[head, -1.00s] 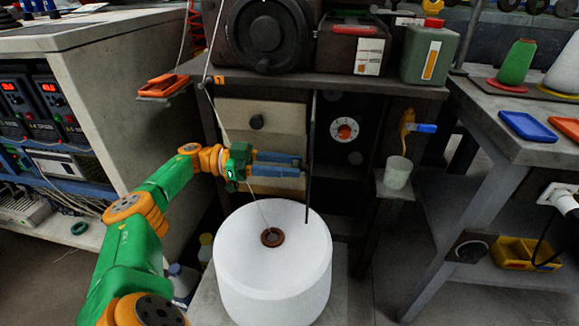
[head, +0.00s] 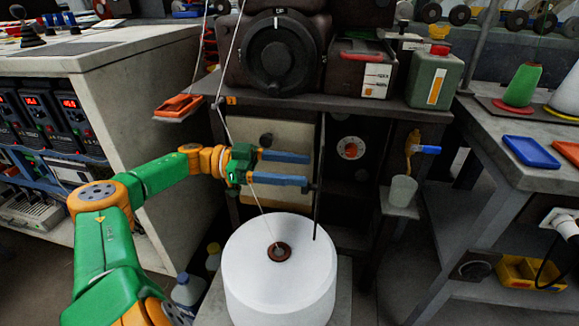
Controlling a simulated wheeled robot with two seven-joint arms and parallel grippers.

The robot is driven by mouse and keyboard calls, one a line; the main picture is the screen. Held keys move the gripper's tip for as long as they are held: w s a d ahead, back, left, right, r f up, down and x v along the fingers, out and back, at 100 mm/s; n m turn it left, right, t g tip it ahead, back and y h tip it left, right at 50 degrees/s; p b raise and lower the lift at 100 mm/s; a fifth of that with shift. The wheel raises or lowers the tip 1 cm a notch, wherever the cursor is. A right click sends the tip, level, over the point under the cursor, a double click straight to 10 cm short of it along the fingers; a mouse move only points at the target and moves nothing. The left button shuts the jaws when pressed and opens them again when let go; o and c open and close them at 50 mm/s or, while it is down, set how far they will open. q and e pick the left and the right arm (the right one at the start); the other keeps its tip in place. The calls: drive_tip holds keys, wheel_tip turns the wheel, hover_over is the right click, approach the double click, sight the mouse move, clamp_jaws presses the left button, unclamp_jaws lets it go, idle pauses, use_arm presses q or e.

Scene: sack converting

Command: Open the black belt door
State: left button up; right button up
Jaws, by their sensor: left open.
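The black belt door (head: 319,205) shows nearly edge-on as a thin, dark upright strip under the shelf. It stands out towards me, and the dark recess (head: 362,185) to its right is uncovered. My left gripper (head: 308,169) is open, its two blue fingers pointing right and parted one above the other. The fingertips are close to the door's left side; I cannot tell whether they touch it. My right gripper is not in view.
A large white thread cone (head: 280,300) stands just below the gripper, with a thread rising from it. A beige panel (head: 285,135) is behind the fingers. A white cup (head: 403,190) stands on a small ledge to the right. A grey bench (head: 500,175) flanks the right side.

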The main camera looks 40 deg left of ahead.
use_arm(q)
drive_tip(key=s+d+r+p, duration=0.6)
drive_tip(key=s+d+p, duration=0.1)
drive_tip(key=s, duration=0.1)
drive_tip(key=shift+s+d+r, duration=0.15)
drive_tip(key=shift+s+r, duration=0.15)
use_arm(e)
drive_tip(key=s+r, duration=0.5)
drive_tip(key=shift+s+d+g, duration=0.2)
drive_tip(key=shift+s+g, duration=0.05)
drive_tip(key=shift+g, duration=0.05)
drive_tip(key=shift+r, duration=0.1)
